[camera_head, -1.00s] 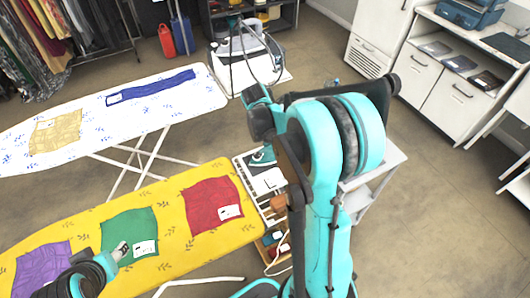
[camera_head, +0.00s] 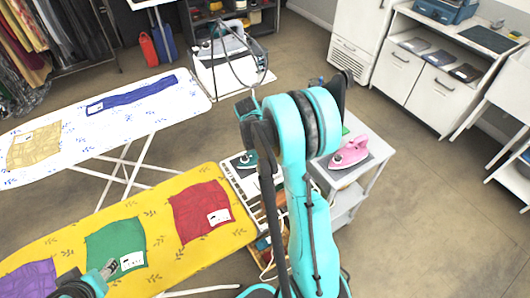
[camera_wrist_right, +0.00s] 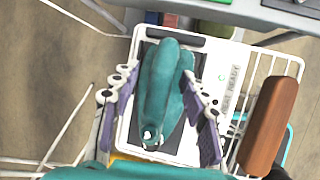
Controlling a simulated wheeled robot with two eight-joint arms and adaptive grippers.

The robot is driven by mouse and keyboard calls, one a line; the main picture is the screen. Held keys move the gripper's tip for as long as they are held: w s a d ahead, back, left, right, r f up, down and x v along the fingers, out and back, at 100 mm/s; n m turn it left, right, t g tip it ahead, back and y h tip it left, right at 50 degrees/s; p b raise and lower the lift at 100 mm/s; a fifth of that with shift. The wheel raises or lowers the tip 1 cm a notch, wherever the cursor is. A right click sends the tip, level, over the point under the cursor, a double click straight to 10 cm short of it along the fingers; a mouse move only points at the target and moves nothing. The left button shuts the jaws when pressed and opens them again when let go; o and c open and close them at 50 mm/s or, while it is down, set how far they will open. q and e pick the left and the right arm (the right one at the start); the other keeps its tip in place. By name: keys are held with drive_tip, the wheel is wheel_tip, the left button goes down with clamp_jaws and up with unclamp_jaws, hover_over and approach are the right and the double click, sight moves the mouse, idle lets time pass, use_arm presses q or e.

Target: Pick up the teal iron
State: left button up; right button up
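The teal iron (camera_wrist_right: 163,88) lies on a dark pad on a white tray (camera_wrist_right: 217,58) in the right wrist view. In the head view part of the teal iron (camera_head: 246,160) shows at the right end of the yellow ironing board. My right gripper (camera_wrist_right: 161,118) is open, with one finger on each side of the iron and gaps between. In the head view my right arm hides this gripper. My left gripper (camera_head: 108,268) is over the yellow board by the green cloth, away from the iron; its finger opening is too small to tell.
A pink iron (camera_head: 349,152) stands on a grey side cart (camera_head: 375,148) right of my arm. The yellow ironing board (camera_head: 160,240) holds several cloths. Open floor lies at right.

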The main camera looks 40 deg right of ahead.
clamp_jaws()
drive_tip(key=shift+r, duration=0.15)
